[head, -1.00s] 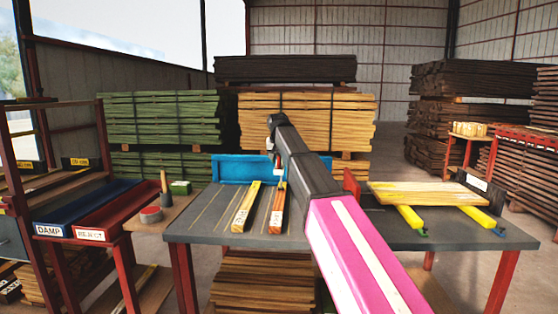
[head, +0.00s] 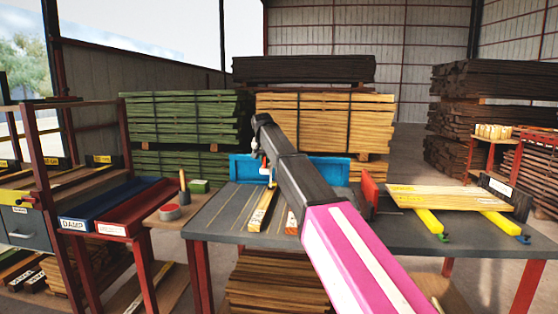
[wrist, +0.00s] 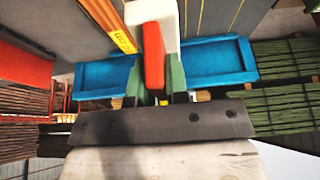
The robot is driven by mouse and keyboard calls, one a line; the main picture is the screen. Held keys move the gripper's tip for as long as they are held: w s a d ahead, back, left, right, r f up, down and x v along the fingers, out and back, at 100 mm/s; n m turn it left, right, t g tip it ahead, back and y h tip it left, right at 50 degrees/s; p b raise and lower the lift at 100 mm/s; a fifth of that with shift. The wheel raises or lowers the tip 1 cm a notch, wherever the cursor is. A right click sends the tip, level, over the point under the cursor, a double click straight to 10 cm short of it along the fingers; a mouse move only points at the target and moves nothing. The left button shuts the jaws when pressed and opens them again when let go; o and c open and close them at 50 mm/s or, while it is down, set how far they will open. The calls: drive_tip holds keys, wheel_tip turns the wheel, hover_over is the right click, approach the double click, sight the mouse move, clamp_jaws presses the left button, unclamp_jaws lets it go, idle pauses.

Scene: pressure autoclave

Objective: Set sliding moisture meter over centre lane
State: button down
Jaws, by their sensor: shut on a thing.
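The moisture meter shows in the wrist view as a white body (wrist: 165,20) with a red handle (wrist: 153,55). My gripper (wrist: 155,82) has green fingers on either side of the red handle and is shut on it. In the head view my gripper (head: 264,172) is at the left part of the blue rail (head: 325,169), above the far end of a yellow board (head: 262,209). A second, orange-brown board (head: 291,223) is mostly hidden behind my arm. Lane lines run along the grey table (head: 222,212). Which lane lies under the meter is hard to tell.
A red upright plate (head: 368,192) stands right of my arm. Beyond it a wide pale board (head: 450,198) rests on yellow supports (head: 430,221). Blue DAMP (head: 105,203) and red (head: 140,207) trays, and a small stand (head: 172,212), are at left.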

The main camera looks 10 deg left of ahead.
drive_tip(key=shift+a, duration=0.35)
drive_tip(key=c, duration=1.1)
unclamp_jaws()
drive_tip(key=v, duration=1)
drive_tip(key=shift+s+r, duration=0.1)
drive_tip(key=shift+r, duration=0.3)
drive_tip(key=shift+s+d, duration=0.1)
